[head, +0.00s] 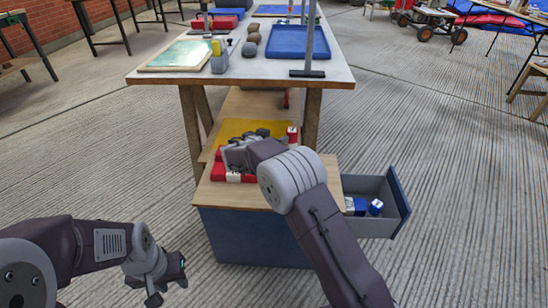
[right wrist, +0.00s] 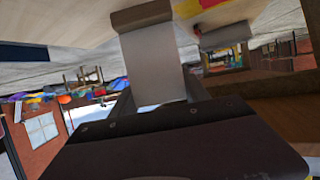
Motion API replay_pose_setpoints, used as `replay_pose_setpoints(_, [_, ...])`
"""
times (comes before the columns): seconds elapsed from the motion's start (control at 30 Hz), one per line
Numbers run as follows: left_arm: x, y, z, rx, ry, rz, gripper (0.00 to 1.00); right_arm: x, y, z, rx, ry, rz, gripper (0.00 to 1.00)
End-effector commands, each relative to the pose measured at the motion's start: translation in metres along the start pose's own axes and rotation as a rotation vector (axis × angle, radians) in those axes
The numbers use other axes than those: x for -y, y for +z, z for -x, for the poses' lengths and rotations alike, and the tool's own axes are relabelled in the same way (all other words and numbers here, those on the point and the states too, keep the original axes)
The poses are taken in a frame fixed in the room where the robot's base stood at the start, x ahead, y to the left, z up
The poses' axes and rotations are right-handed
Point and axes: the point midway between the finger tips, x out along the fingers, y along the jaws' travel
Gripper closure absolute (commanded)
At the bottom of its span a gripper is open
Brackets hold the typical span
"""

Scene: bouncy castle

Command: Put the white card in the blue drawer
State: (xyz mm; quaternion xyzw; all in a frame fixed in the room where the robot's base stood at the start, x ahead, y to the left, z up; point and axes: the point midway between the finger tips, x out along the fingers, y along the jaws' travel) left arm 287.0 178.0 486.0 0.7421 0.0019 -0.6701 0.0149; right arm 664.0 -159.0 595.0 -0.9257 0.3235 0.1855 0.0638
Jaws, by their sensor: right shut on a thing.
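The blue drawer (head: 398,200) is pulled out at the right side of a low blue cabinet (head: 250,236), with several blue-and-white pieces in it. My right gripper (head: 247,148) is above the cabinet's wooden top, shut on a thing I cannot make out. Its grey finger shows close up in the right wrist view (right wrist: 154,70). I cannot pick out the white card for certain; small white patches show among red pieces (head: 233,177) beside the gripper. My left gripper (head: 170,284) is open and empty, low at the left, away from the cabinet.
A yellow area (head: 228,129) and a red-and-white piece (head: 292,134) lie on the cabinet top. A worktable (head: 270,76) stands behind, holding a blue tray (head: 300,42) and a pale green board (head: 180,55).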

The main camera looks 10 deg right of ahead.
Motion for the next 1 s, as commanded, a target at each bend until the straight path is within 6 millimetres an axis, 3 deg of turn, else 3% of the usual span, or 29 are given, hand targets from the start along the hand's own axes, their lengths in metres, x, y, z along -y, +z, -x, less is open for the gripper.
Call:
replay_pose_setpoints(0.07, [0.0,0.0,-0.001,0.0,0.0,0.0,0.64,0.0,0.002,-0.001,-0.001,0.0,0.0,1.0])
replay_pose_setpoints(0.33, [0.001,0.003,-0.024,0.0,0.0,0.0,0.64,0.0,0.046,-0.019,0.001,0.001,0.001,1.0])
replay_pose_setpoints(0.73, [0.001,0.003,-0.028,0.0,0.0,0.0,0.64,0.0,0.048,-0.02,0.0,0.0,-0.001,1.0])
replay_pose_setpoints(0.77, [0.001,0.003,-0.026,0.0,0.0,0.0,0.64,0.0,0.046,-0.019,0.0,0.0,-0.001,0.38])
replay_pose_setpoints(0.8, [0.001,0.003,-0.026,0.0,0.0,0.0,0.64,0.0,0.046,-0.019,0.0,0.0,-0.001,0.27])
replay_pose_setpoints(1.0, [0.001,0.003,-0.026,0.0,0.0,0.0,0.64,0.0,0.046,-0.019,0.0,0.0,-0.001,0.25])
